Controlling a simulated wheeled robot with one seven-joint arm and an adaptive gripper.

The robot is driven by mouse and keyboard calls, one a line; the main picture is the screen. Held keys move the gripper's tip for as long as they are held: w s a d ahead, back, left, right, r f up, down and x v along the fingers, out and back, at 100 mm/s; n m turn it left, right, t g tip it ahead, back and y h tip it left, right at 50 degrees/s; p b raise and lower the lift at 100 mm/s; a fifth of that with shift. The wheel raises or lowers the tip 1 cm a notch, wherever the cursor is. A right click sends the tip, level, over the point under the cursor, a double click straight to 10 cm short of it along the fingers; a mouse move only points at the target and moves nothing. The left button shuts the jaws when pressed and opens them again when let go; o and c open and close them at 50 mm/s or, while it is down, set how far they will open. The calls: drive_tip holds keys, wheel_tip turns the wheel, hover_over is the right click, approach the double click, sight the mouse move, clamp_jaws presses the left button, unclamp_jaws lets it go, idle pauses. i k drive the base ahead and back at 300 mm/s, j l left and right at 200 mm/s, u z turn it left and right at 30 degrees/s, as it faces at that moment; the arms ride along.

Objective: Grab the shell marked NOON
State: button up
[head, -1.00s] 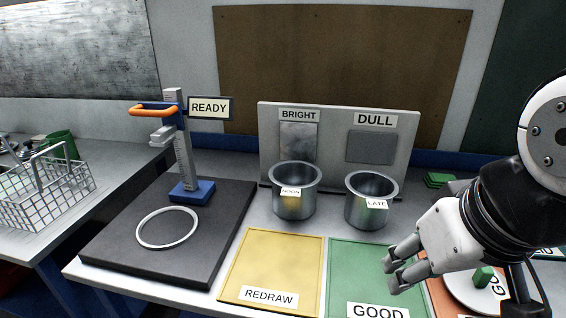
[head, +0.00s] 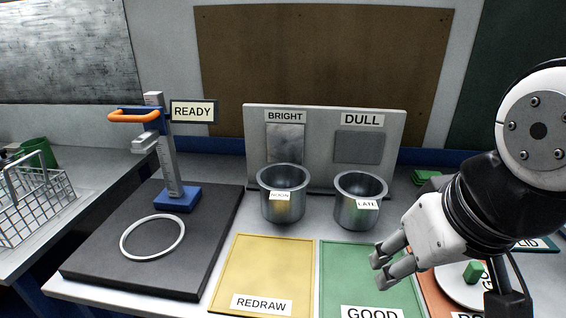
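The shell marked NOON (head: 283,200) is an open metal cup standing upright in front of the BRIGHT sample on the grey backboard. A like shell marked LATE (head: 358,208) stands upright to its right, in front of the DULL sample. My gripper (head: 380,269) hangs over the green GOOD mat, right of and nearer than both shells. Its two fingers are spread apart with nothing seen between them. It is apart from both shells.
A yellow REDRAW mat (head: 262,270) and green GOOD mat (head: 345,285) lie in front. A dark platform (head: 95,255) with a white ring (head: 152,237) and a blue stand with orange handle (head: 134,116) is at left. A wire basket (head: 38,205) stands far left.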

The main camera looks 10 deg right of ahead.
sight(283, 186)
drive_tip(key=i+j+z, duration=0.15)
drive_tip(key=j, duration=0.2)
drive_tip(key=i+j+z, duration=0.1)
drive_tip(key=j, duration=0.25)
drive_tip(key=i+j+z, duration=0.15)
drive_tip(key=j, duration=0.25)
drive_tip(key=i+j+z, duration=0.1)
drive_tip(key=j, duration=0.3)
